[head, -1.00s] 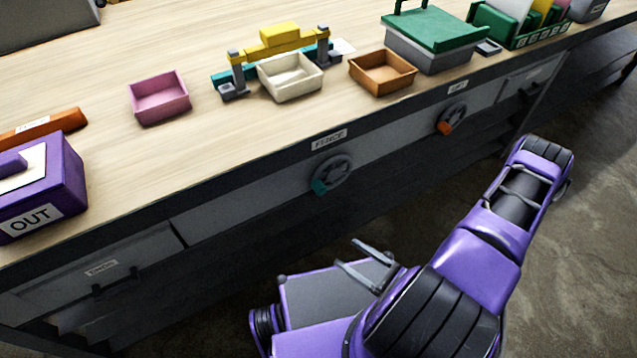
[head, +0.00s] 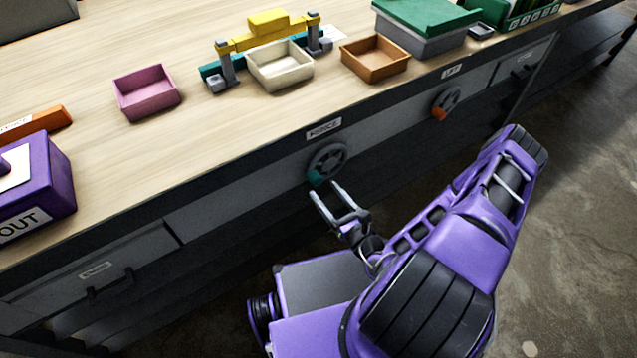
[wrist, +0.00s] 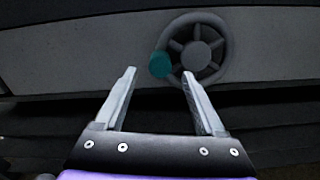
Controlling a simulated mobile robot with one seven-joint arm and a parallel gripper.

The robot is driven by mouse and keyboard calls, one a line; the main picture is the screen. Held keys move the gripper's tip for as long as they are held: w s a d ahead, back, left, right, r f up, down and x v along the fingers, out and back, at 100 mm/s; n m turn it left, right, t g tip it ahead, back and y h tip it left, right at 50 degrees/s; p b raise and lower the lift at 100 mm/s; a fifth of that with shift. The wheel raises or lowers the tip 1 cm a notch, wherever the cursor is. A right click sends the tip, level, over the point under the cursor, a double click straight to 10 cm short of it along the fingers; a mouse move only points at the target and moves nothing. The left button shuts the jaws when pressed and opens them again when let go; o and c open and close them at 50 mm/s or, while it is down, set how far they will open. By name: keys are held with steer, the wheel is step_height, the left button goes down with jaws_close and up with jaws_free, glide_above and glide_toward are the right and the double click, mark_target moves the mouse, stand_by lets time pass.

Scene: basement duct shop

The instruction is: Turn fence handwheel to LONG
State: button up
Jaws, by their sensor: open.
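The fence handwheel (head: 328,163) is a dark spoked wheel on the bench's front face, under a label reading FENCE (head: 324,129). Its teal knob (head: 316,178) sits at the wheel's lower left. In the wrist view the handwheel (wrist: 197,55) is ahead, with the teal knob (wrist: 161,65) at its left, seen between and beyond the fingertips. My gripper (head: 338,192) is open and empty, just below and in front of the wheel. It also shows in the wrist view (wrist: 158,75), apart from the knob as far as I can tell. No LONG mark is readable.
A second handwheel with an orange knob (head: 446,103) is on the bench front to the right. Drawers with handles are at lower left (head: 108,281) and far right. Trays, a yellow fixture (head: 266,35) and a purple OUT box (head: 35,190) stand on the bench top.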

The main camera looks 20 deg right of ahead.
mark_target(318, 183)
steer(key=x, duration=0.4)
steer(key=shift+w+a, duration=0.15)
steer(key=shift+w, duration=0.25)
jaws_close()
stand_by(1.1)
